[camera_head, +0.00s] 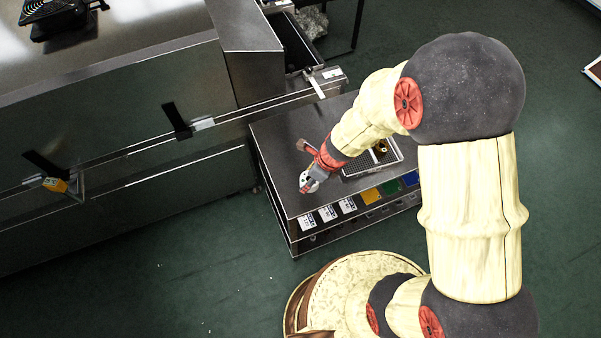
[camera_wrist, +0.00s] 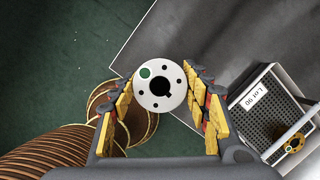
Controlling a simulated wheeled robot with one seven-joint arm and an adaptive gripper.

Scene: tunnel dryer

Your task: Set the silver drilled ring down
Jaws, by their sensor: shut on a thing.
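A silver ring (camera_wrist: 152,73) with a dark centre hole, several small drilled holes and one green spot shows face-on in the wrist view. My gripper (camera_wrist: 160,90) is shut on it, with yellow-padded fingers at its left and right sides. In the head view, my gripper (camera_head: 311,180) and the pale ring are over the near left part of the grey cart top (camera_head: 285,137). In the wrist view the ring overlaps the cart's edge near a corner. Its height above the top cannot be told.
A perforated tray (camera_wrist: 258,126) labelled "Lot 90" stands on the cart, right of my gripper, with a brass-coloured ring (camera_wrist: 294,144) in it. Coloured bins (camera_head: 370,195) sit on the shelf below. The steel dryer (camera_head: 130,110) stands left. Bare cart top lies between the ring and the tray.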

